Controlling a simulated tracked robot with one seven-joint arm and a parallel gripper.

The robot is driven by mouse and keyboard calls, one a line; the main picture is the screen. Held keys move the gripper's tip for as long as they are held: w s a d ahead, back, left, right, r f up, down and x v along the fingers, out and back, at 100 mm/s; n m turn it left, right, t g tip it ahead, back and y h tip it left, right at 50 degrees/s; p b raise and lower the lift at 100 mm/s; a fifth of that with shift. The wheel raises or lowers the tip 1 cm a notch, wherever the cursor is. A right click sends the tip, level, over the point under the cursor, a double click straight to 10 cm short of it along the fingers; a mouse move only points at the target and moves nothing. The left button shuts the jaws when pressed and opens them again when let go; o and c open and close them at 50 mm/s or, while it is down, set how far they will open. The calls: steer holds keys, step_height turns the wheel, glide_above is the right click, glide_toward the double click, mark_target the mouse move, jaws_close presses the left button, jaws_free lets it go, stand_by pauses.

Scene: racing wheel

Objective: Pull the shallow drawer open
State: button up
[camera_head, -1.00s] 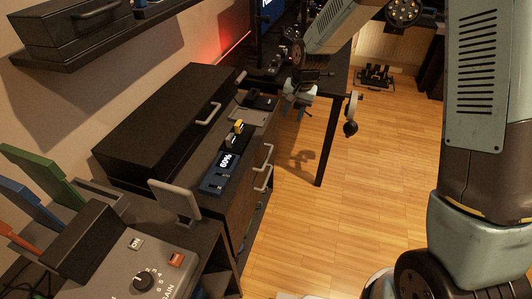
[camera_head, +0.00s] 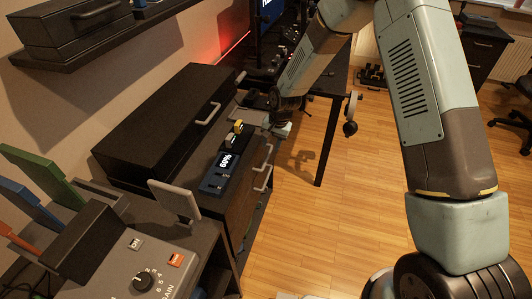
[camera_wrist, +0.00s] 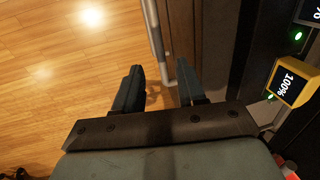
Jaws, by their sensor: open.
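The dark drawer cabinet (camera_head: 238,215) stands left of centre in the head view, with two light bar handles on its front. The upper handle (camera_head: 267,157) is likely the shallow drawer's; the lower handle (camera_head: 263,181) is just below it. Both drawers look closed. My gripper (camera_head: 279,130) is at the cabinet's top front edge, just above the upper handle; its fingers are mostly hidden there. In the wrist view my gripper (camera_wrist: 158,72) is open, with a metal handle bar (camera_wrist: 155,30) lined up between its fingers. I cannot tell whether they touch it.
A black case (camera_head: 165,120) lies on the cabinet top behind a blue 60% display box (camera_head: 218,173). A yellow 100% device (camera_wrist: 289,82) is right of my gripper in the wrist view. A desk leg (camera_head: 328,140) stands beyond. The wooden floor (camera_head: 355,215) before the cabinet is clear.

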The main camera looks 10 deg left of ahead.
mark_target(268, 156)
steer(key=shift+a+f, duration=0.2)
steer(key=shift+f, duration=0.75)
steer(key=shift+a+f, duration=0.15)
steer(key=shift+f, duration=0.75)
steer(key=shift+a+f, duration=0.2)
steer(key=shift+f, duration=0.75)
steer(key=shift+c, duration=0.3)
jaws_close()
